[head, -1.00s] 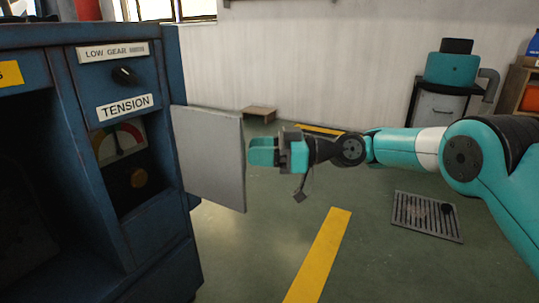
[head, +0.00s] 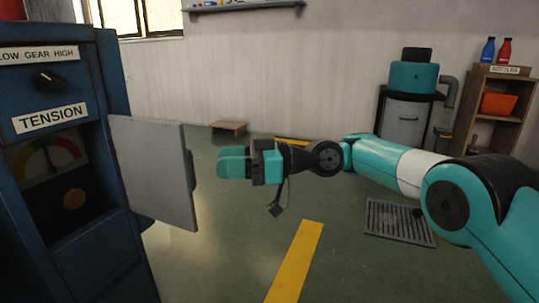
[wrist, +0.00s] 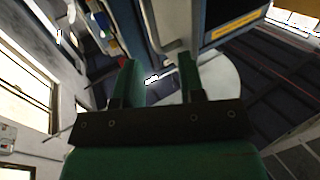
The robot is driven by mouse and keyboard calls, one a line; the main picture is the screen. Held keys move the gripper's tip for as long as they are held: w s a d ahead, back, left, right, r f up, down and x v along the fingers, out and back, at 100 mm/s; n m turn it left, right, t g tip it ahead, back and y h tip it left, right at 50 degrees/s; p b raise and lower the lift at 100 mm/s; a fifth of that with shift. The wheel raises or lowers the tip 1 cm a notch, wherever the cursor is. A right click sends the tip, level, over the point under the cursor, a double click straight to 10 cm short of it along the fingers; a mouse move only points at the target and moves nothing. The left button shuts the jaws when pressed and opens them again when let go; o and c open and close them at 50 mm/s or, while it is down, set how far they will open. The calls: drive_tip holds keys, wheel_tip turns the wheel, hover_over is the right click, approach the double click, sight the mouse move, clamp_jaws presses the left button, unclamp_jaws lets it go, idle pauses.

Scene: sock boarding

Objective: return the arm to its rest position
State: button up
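My arm reaches in from the right in the head view. My gripper (head: 235,163) points left toward the grey door panel (head: 157,170) of the blue machine, with a small gap between them in the picture. In the wrist view my gripper (wrist: 160,72) shows two green fingers apart with nothing between them, so it is open and empty. The blue machine (head: 115,80) carries a tension dial (head: 48,158) and an orange knob (head: 75,198) in a recess, with a gear knob (head: 47,80) above.
A low wooden box (head: 229,127) sits by the wall. A teal-topped machine (head: 413,78) and a bottle shelf (head: 497,105) stand at the back right. A floor grate (head: 399,222) lies below my arm. The floor around the yellow stripe (head: 297,262) is clear.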

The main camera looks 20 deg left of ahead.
drive_tip(key=shift+r, duration=0.1)
drive_tip(key=d+r+m+t+h+p, duration=0.4)
drive_tip(key=d+r+m+t+p, duration=0.35)
drive_tip(key=d+r+p, duration=0.5)
drive_tip(key=s+d+r+m+h+p, duration=0.3)
drive_tip(key=s+d+m+h+p, duration=0.15)
drive_tip(key=s+d, duration=0.75)
drive_tip(key=s+d+r+m+h+p, duration=0.2)
drive_tip(key=s+d+m+h+p, duration=0.3)
drive_tip(key=s+d, duration=0.65)
wheel_tip(320, 180, up, 37)
drive_tip(key=w+d+n+y+p, duration=0.1)
drive_tip(key=w+p, duration=0.1)
drive_tip(key=p, duration=3.5)
drive_tip(key=shift+w+d+f, duration=0.2)
drive_tip(key=shift+w+d, duration=0.1)
drive_tip(key=shift+d, duration=0.1)
